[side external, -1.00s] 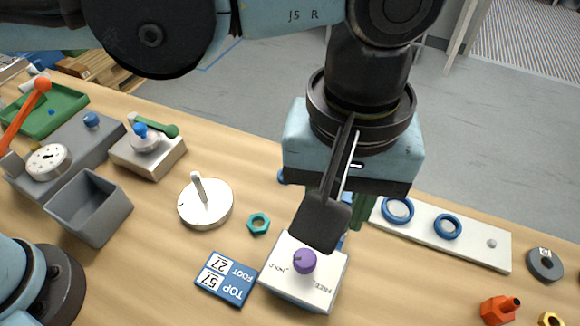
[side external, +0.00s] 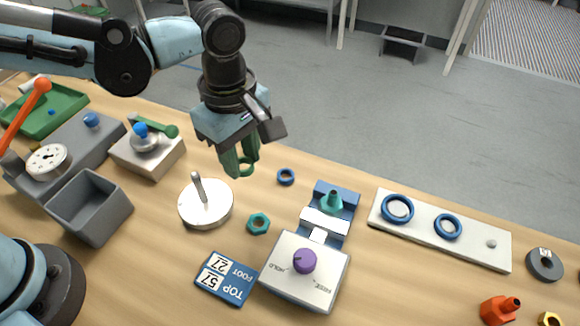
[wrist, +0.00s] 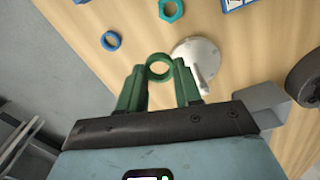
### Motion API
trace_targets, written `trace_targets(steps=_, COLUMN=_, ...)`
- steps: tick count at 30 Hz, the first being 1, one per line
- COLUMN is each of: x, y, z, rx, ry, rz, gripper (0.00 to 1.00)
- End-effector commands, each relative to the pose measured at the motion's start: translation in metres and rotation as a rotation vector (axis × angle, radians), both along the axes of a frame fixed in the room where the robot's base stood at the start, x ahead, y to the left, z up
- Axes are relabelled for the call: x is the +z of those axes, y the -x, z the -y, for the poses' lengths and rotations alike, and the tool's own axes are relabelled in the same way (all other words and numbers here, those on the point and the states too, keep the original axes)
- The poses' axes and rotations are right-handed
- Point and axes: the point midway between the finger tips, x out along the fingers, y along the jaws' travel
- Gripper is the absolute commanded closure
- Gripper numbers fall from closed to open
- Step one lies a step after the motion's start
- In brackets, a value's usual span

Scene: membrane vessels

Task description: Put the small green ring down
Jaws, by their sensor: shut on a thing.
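The small green ring (side external: 247,170) is between the green fingertips of my gripper (side external: 238,163), held in the air above the table. The wrist view shows the ring (wrist: 158,54) standing out past the tips of my gripper (wrist: 159,77), with its hole open. My gripper is shut on it. In the side view they hang behind and a little right of the round white plate with an upright peg (side external: 217,212). That plate also shows just beyond the ring in the wrist view (wrist: 190,50).
A small blue ring (side external: 279,178) and a teal hex nut (side external: 250,222) lie nearby. The blue fixture (side external: 341,239) holds a teal fitting, beside the purple-knobbed box (side external: 304,283). A white board (side external: 422,223) carries blue rings. A grey bin (side external: 97,234) stands left. Bare wood lies between.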

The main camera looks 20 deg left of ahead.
Motion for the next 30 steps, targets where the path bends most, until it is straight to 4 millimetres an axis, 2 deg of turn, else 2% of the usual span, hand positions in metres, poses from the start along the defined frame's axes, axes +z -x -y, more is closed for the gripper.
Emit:
trace_targets(steps=6, x=-0.028, y=-0.039, z=-0.028, rx=0.002, ry=0.0, rz=0.0, gripper=0.94)
trace_targets(steps=12, x=-0.049, y=-0.067, z=-0.048, rx=-0.001, ry=0.0, rz=0.0, gripper=0.94)
trace_targets(steps=19, x=-0.06, y=-0.076, z=-0.055, rx=-0.005, ry=0.0, rz=0.0, gripper=0.94)
trace_targets(steps=25, x=-0.087, y=-0.076, z=-0.055, rx=-0.006, ry=0.0, rz=0.0, gripper=0.94)
trace_targets(steps=30, x=-0.096, y=-0.076, z=-0.054, rx=-0.006, ry=0.0, rz=0.0, gripper=0.94)
